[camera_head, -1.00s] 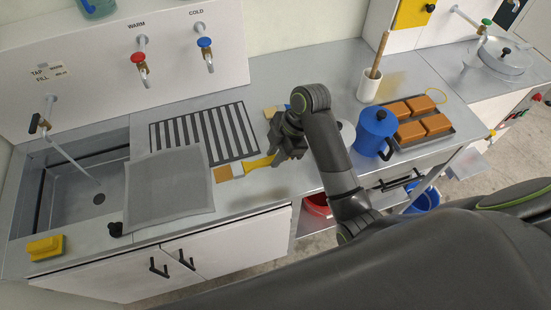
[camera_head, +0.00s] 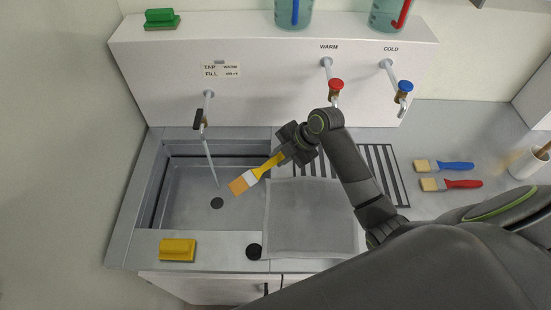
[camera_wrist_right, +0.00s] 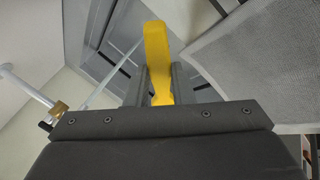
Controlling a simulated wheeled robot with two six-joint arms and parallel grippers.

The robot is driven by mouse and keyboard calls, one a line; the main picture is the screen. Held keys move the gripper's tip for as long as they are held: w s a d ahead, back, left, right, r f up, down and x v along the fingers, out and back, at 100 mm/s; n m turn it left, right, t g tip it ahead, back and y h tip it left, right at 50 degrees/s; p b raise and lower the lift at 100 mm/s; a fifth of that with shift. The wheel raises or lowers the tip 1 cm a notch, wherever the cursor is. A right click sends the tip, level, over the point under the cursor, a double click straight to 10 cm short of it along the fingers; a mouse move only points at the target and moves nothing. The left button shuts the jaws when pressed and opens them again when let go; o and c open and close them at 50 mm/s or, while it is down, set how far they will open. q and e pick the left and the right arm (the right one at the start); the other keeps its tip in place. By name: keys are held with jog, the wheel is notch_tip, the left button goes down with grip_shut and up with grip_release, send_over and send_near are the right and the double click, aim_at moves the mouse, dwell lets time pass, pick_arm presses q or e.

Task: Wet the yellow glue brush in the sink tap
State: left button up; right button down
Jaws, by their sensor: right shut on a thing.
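My right gripper (camera_head: 284,154) is shut on the handle of the yellow brush (camera_head: 266,166) and holds it over the right side of the sink basin (camera_head: 180,205). The brush's tan bristles point down-left, towards the basin's middle. In the right wrist view the yellow handle (camera_wrist_right: 158,62) sits between the fingers (camera_wrist_right: 160,85); the bristles are hidden there. The sink tap (camera_head: 200,120) is on the back panel, left of the brush. A thin pale line, a water stream or a spout, runs from it down near the drain. The bristles are right of this line and apart from it. My left gripper is not in view.
A grey mesh sheet (camera_head: 312,225) lies right of the basin, below the brush. A yellow sponge-like block (camera_head: 178,249) sits on the front edge. Warm (camera_head: 336,85) and cold (camera_head: 405,87) taps stick out behind. Blue (camera_head: 445,166) and red (camera_head: 450,184) brushes lie at right.

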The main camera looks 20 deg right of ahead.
jog(key=shift+w+a, duration=0.45)
jog(key=shift+w, duration=0.2)
jog(key=shift+w+a+f+b, duration=0.15)
jog(key=shift+w+f+b, duration=0.05)
jog(key=shift+w+b, duration=0.35)
pick_arm(q)
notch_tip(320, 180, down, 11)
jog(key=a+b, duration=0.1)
jog(key=b, duration=0.9)
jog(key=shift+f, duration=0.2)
pick_arm(e)
jog(key=w+a+f, duration=0.2)
jog(key=w, duration=1)
jog(key=shift+w+a+f, duration=0.15)
jog(key=shift+w+a, duration=0.05)
jog(key=shift+a, duration=0.1)
jog(key=shift+d, duration=0.15)
jog(key=shift+w+d, duration=0.1)
jog(key=shift+d, duration=0.35)
jog(key=shift+a, duration=0.1)
